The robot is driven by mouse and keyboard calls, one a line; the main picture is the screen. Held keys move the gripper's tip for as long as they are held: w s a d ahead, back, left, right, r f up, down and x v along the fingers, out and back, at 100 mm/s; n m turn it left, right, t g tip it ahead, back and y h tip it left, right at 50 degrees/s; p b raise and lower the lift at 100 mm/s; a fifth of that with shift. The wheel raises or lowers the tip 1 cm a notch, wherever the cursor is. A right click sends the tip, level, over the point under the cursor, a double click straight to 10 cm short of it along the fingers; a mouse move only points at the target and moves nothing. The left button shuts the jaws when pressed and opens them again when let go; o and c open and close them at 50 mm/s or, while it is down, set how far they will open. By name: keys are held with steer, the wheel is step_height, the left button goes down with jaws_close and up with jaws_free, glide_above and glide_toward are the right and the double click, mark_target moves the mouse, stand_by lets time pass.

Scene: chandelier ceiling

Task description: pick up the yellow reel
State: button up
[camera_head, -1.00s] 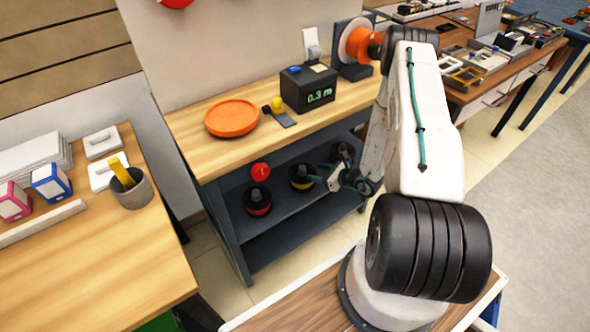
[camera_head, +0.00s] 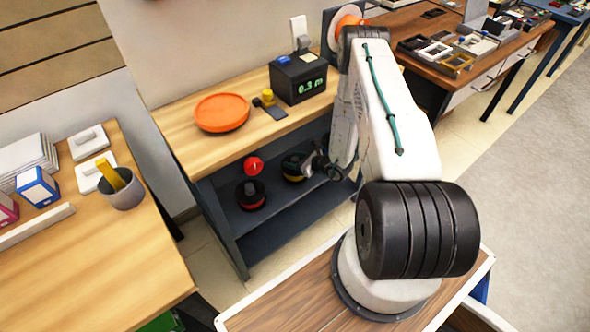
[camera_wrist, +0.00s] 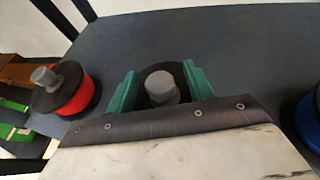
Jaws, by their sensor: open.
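The yellow reel (camera_head: 292,178) stands on the dark lower shelf, with a black top and a sliver of yellow showing; my gripper partly covers it. In the wrist view, a reel with a grey knob (camera_wrist: 161,87) and black top sits between the two green fingers of my gripper (camera_wrist: 160,88); its coloured side is hidden. The fingers are apart, one on each side of the knob; I cannot tell whether they touch the reel. My gripper also shows in the head view (camera_head: 308,165), at the reel.
A red reel (camera_wrist: 72,95) stands left of my gripper on the shelf (camera_wrist: 230,45), and a blue reel (camera_wrist: 308,118) to the right. The wooden worktop (camera_head: 178,122) above holds an orange dish (camera_head: 221,112) and a black display box (camera_head: 298,78).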

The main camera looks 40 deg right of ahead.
jaws_close()
